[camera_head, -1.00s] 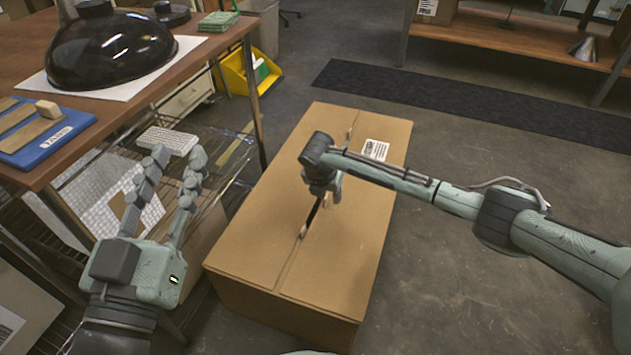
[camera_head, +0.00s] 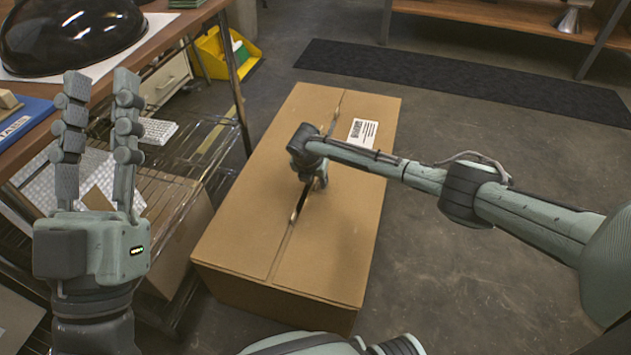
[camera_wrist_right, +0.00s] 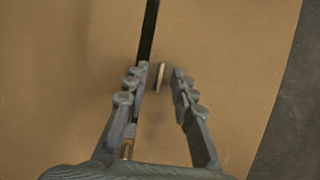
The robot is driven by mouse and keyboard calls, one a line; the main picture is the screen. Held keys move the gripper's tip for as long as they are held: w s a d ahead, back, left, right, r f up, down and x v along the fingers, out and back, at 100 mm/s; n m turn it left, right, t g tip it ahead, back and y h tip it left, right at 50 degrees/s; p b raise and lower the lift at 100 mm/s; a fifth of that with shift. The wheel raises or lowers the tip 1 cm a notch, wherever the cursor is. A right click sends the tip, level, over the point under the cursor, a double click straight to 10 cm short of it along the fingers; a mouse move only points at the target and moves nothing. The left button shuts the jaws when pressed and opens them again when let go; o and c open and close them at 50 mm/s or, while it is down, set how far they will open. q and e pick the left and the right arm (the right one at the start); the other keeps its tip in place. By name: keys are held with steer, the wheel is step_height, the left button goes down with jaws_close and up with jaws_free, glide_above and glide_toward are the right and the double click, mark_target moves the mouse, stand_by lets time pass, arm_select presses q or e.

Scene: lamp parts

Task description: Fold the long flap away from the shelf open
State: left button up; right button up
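A brown cardboard box (camera_head: 235,215) stands on the floor, its two long top flaps meeting at a dark lengthwise slit. The long flap away from the shelf (camera_head: 345,220) is the right one and lies flat, with a white label (camera_head: 363,132) at its far end. My right gripper (camera_head: 312,182) is over the slit near the box's middle. In the right wrist view its fingers (camera_wrist_right: 160,72) are apart, the left one by the slit, the right one above the right flap. A small pale tab (camera_wrist_right: 159,77) shows between them. Contact cannot be told. My left gripper (camera_head: 97,85) is open and empty.
A wire shelf (camera_head: 190,160) stands left of the box, under a wooden table (camera_head: 150,60) with a black dome (camera_head: 70,30). A yellow bin (camera_head: 215,55) is behind. The floor right of the box is clear, with a dark mat (camera_head: 450,78) beyond.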

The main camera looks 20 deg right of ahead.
jaws_close()
stand_by(0.3)
steer(key=shift+r, duration=0.1)
